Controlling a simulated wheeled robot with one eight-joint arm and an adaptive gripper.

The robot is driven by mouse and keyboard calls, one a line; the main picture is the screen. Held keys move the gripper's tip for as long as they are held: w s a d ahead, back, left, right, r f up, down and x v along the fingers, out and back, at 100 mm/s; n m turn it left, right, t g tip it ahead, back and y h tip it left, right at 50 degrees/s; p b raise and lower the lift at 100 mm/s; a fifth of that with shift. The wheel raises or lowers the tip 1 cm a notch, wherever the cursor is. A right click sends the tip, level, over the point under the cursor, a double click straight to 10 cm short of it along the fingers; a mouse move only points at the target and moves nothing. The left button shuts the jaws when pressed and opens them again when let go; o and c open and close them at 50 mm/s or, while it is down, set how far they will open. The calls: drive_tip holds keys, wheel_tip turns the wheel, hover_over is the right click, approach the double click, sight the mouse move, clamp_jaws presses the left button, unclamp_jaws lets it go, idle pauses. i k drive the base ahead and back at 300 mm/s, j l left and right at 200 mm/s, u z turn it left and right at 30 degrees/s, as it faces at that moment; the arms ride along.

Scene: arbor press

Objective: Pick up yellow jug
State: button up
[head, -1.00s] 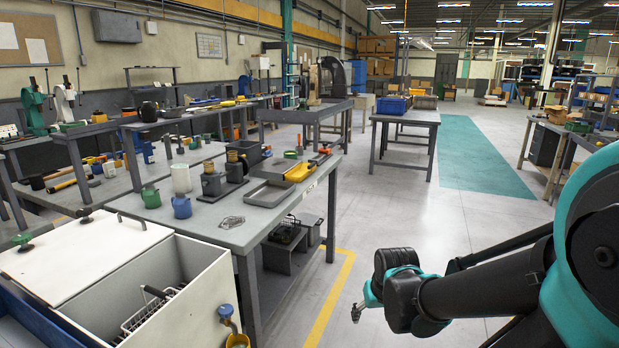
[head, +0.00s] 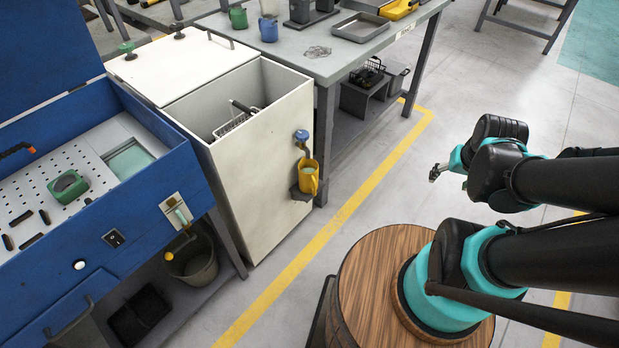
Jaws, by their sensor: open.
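The yellow jug (head: 308,176) is on the right side of the white cabinet (head: 250,160), on a small dark holder (head: 301,193). A blue knob or valve (head: 301,136) is just above it. The jug looks upright, with its open top showing. My gripper (head: 434,173) is to the right of the jug, over the floor, well apart from it and pointing left. It is open, and I see nothing between its fingers.
A blue workbench (head: 190,188) with a perforated tray stands at the left, and a bucket (head: 193,265) is under it. A grey table (head: 385,44) with a blue mug (head: 268,29) stands behind the cabinet. The floor between jug and gripper is clear, marked by a yellow line.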

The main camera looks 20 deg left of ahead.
sight(308, 169)
drive_tip(key=u, duration=2.65)
drive_tip(key=z, duration=1.6)
drive_tip(key=k+j+z, duration=0.2)
drive_tip(key=j+z, duration=0.2)
drive_tip(key=k+j+z, duration=0.55)
drive_tip(key=j+z, duration=0.2)
